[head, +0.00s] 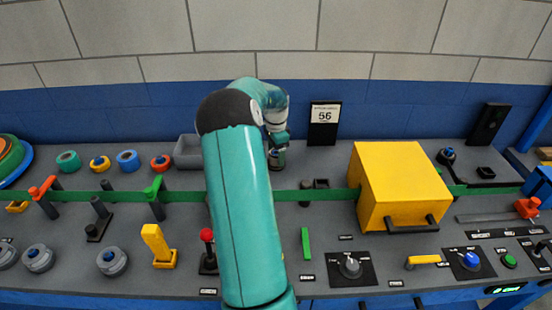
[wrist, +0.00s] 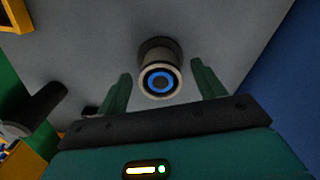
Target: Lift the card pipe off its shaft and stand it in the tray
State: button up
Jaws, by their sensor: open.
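The card pipe (wrist: 160,78) stands on the panel in the wrist view, seen end-on from above. It has a pale rim with a blue ring and dark centre inside. My gripper (wrist: 161,70) is open, with its two green fingers to either side of the pipe in the picture. I cannot tell whether they touch it. In the head view my gripper (head: 279,139) points down just above the pipe (head: 276,159), which is partly hidden by it. The grey tray (head: 188,152) lies to the left, partly behind my arm, and looks empty.
Several coloured rings (head: 128,161) stand left of the tray. A yellow box (head: 402,185) with a dark handle is to the right. A sign (head: 324,125) marked 56 stands behind. A green strip (head: 330,195) crosses the panel, with a red-knobbed lever (head: 207,236) in front.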

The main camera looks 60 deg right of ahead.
notch_tip(320, 180, down, 2)
jog(key=shift+f, duration=0.1)
jog(key=c, duration=1.1)
notch_tip(320, 180, up, 10)
jog(key=shift+r, duration=0.1)
